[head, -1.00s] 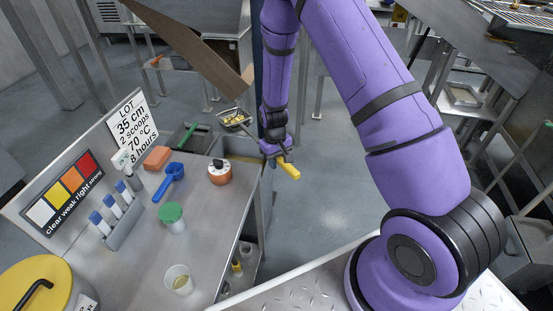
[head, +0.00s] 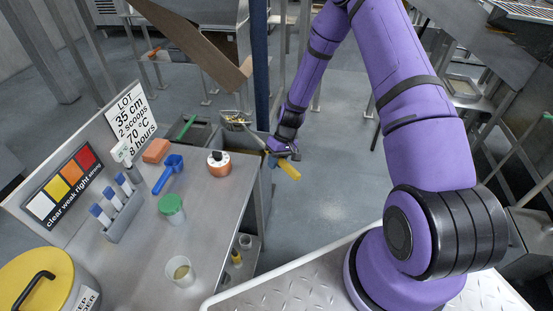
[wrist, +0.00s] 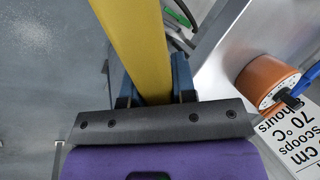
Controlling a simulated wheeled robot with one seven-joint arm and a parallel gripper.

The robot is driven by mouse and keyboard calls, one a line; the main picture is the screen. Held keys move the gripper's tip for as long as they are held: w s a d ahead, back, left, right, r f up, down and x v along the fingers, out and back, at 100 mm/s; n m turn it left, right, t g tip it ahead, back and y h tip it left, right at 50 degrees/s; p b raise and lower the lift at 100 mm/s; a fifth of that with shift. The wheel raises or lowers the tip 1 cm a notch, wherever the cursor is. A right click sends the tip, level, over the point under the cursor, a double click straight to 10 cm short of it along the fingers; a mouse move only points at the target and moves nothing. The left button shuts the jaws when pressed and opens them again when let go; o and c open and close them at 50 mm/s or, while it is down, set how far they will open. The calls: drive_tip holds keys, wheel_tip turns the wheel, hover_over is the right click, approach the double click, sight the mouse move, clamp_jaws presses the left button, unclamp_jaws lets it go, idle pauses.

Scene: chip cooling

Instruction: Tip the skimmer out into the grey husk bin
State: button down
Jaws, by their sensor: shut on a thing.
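My gripper (head: 277,155) is shut on the yellow handle of the skimmer (head: 289,171), beyond the far right end of the steel bench. In the wrist view the handle (wrist: 138,45) runs between the dark blue fingers (wrist: 152,88). The skimmer's basket (head: 236,121) is on the far side of my gripper, with pale yellow pieces showing in or at it. Grey open bins stand below and beside the basket; one (head: 196,133) has a green-handled tool at it. I cannot tell which is the husk bin, or whether the basket touches a rim.
The bench (head: 205,205) holds an orange timer (head: 219,163), a blue scoop (head: 168,174), a green-lidded cup (head: 171,208), a clear beaker (head: 181,270) and a vial rack (head: 123,215). A brown sloping panel (head: 200,55) hangs above the bins. The floor (head: 335,190) to the right is clear.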

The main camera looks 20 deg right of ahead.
wheel_tip(320, 180, down, 6)
drive_tip(key=y, duration=0.7)
drive_tip(key=m+y, duration=0.1)
drive_tip(key=y, duration=0.7)
drive_tip(key=shift+r+g+y, duration=0.15)
drive_tip(key=shift+g+y, duration=0.15)
drive_tip(key=shift+g, duration=0.1)
drive_tip(key=shift+r, duration=0.1)
idle(0.5)
